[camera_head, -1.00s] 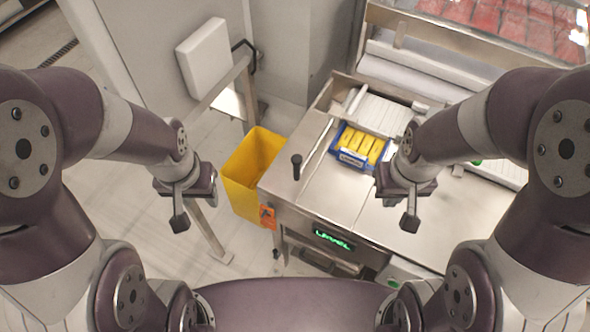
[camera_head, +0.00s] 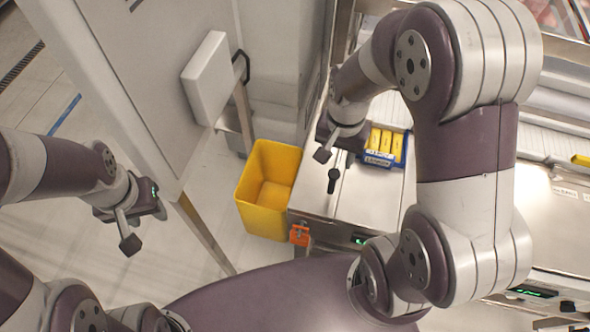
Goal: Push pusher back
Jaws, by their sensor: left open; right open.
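The pusher appears to be the black upright handle (camera_head: 333,181) on the steel worktop, near its left edge. My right gripper (camera_head: 323,153) is open above and behind the handle, close to it in the picture. Whether they touch I cannot tell. A blue tray (camera_head: 378,160) with yellow packs stands just right of my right gripper, partly hidden by my arm. My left gripper (camera_head: 131,243) is open and empty, over the floor at the left, away from the worktop.
A yellow bin (camera_head: 268,190) stands on the floor against the worktop's left end. A white box (camera_head: 207,78) on a metal post is behind it. The floor at the left is free.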

